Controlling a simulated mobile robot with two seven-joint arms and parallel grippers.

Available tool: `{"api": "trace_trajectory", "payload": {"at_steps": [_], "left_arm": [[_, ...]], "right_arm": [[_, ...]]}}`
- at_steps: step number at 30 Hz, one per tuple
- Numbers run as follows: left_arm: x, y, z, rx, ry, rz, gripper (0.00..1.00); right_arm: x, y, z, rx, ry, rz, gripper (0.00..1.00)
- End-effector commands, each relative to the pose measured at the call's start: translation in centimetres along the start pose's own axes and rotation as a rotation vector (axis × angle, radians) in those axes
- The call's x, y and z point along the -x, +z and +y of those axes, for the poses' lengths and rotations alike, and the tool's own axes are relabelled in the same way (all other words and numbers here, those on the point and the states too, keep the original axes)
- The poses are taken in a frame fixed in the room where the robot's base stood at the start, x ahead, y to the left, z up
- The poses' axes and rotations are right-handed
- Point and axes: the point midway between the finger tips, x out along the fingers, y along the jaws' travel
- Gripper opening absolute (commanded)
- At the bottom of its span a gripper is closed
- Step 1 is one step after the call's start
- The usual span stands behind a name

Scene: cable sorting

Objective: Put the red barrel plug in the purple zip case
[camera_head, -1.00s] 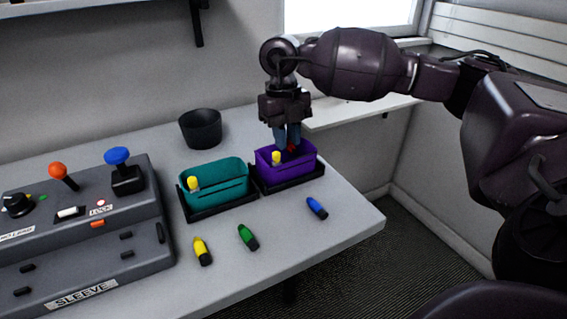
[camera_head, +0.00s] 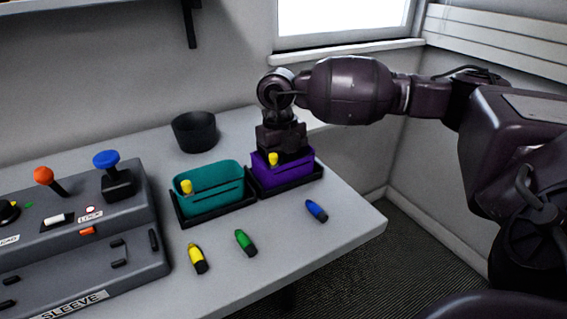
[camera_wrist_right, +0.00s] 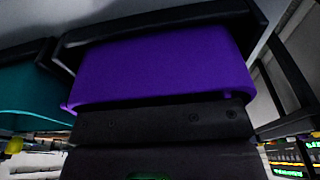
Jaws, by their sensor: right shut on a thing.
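The purple zip case (camera_head: 286,174) stands in a black tray on the table, right of the teal case. It also fills much of the right wrist view (camera_wrist_right: 160,70). My right gripper (camera_head: 281,140) points straight down into the case opening, its body close above the rim. Its fingers are hidden inside the case. The red barrel plug is hidden now; an earlier head frame shows red between the fingertips at the case. The gripper is shut on it. A yellow piece (camera_head: 273,159) shows at the purple case's front rim. My left gripper is out of view.
The teal case (camera_head: 215,188) with a yellow piece (camera_head: 186,187) stands close left. Yellow (camera_head: 197,259), green (camera_head: 245,242) and blue (camera_head: 316,210) plugs lie in front. A black cup (camera_head: 195,132) stands behind. A grey control panel (camera_head: 75,230) is at left.

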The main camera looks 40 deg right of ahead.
Motion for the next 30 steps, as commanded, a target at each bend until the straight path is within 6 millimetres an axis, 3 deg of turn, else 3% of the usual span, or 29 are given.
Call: {"api": "trace_trajectory", "payload": {"at_steps": [1, 6, 17, 30], "left_arm": [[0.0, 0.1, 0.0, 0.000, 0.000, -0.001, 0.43], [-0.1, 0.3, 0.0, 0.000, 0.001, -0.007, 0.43], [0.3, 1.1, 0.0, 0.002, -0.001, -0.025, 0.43], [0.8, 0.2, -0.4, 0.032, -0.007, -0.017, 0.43]], "right_arm": [[-0.2, 0.0, 0.0, 0.000, 0.000, 0.001, 0.21], [-0.1, 0.0, 0.0, 0.000, 0.000, 0.001, 0.46], [0.4, 0.0, 0.0, 0.000, 0.000, 0.000, 0.46], [8.2, -0.1, 0.1, 0.001, 0.004, -0.008, 0.46]]}}
